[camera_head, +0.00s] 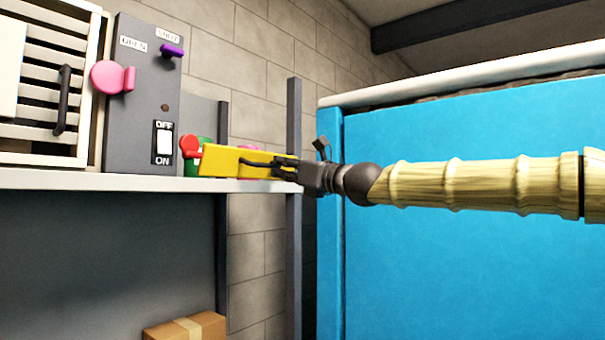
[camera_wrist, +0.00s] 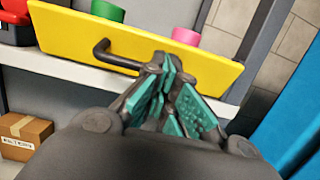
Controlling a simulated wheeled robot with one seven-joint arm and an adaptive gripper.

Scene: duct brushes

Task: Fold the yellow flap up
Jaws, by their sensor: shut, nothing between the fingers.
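The yellow flap (camera_head: 222,160) is at the right end of the shelf in the head view. In the wrist view it is a broad yellow panel (camera_wrist: 75,35) with a dark bar handle (camera_wrist: 115,57) on its face. The flap's exact angle is hard to tell. My gripper (camera_head: 280,166) reaches in from the right, with its tips at the flap. In the wrist view my gripper (camera_wrist: 168,78) is shut with nothing held, its teal pads near the handle's right end. Whether it touches the handle or flap is unclear, and my fingers hide part of the panel.
A grey shelf (camera_head: 60,180) carries a grey switch box (camera_head: 140,110) with pink and purple knobs, and a vent (camera_head: 45,80). Red, green (camera_wrist: 107,10) and pink (camera_wrist: 186,36) items stand behind the flap. A blue panel (camera_head: 470,260) stands right. A cardboard box (camera_head: 187,328) sits below.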

